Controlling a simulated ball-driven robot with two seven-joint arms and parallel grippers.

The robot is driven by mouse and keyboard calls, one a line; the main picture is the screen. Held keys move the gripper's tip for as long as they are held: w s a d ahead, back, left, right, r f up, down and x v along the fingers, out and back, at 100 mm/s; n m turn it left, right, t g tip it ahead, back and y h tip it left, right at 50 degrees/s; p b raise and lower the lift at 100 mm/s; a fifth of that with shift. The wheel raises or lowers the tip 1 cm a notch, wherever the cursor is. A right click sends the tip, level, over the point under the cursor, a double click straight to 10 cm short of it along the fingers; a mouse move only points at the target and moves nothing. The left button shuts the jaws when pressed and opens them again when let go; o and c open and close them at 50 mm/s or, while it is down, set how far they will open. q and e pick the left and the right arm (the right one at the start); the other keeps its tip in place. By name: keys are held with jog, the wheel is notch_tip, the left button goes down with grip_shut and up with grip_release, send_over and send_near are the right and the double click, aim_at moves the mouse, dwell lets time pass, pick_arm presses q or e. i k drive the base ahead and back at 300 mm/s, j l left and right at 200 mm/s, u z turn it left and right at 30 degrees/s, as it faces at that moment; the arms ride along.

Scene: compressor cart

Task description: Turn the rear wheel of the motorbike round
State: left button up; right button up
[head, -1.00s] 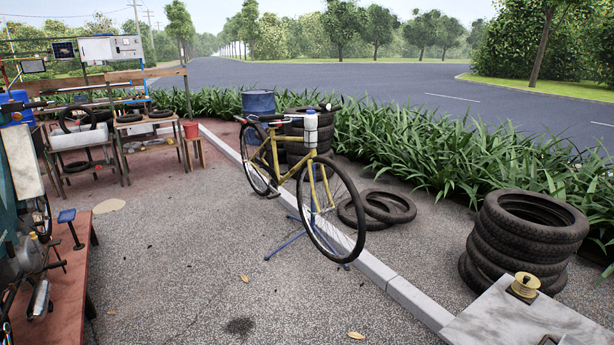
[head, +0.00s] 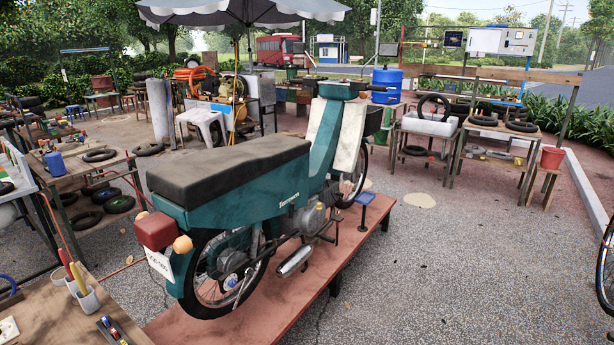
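A teal motorbike (head: 290,190) with a long dark seat stands upright on a low red-brown platform (head: 345,245) in the middle of the head view. Its rear end, with a red tail light and a licence plate, faces me. The rear wheel (head: 228,275) is at the lower left of the bike. Its upper part is hidden by the teal bodywork, and spokes and a hub show below. The front wheel (head: 352,182) shows at the far end. Neither of my grippers is in view.
A workbench (head: 85,285) with a cup of tools is close at lower left. Benches with tyres stand at left and back. A white stool (head: 203,123) and an orange-hosed compressor are behind the bike. Open pavement (head: 450,270) lies to the right, with a bicycle wheel at the edge.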

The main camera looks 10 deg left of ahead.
aim_at(193, 304)
jog(key=i+l+u, duration=0.3)
jog(key=l+u, duration=0.25)
jog(key=l, duration=0.2)
jog(key=i+l+u, duration=0.15)
jog(key=l+u, duration=0.15)
jog(key=l, duration=0.15)
jog(key=l+u, duration=0.3)
jog(key=l, duration=0.15)
jog(key=i+l+u, duration=0.1)
jog(key=u, duration=0.25)
jog(key=i+l+u, duration=0.35)
jog(key=u, duration=0.15)
jog(key=i+l+u, duration=0.45)
jog(key=i+l, duration=0.15)
jog(key=l, duration=0.15)
jog(key=i+l, duration=0.15)
jog(key=l, duration=0.2)
jog(key=i+l+u, duration=0.1)
jog(key=l, duration=0.2)
jog(key=i+l, duration=0.2)
jog(key=l, duration=0.15)
jog(key=i+l, duration=0.15)
jog(key=l, duration=0.2)
jog(key=i+l+u, duration=0.1)
jog(key=l, duration=0.2)
jog(key=i, duration=0.05)
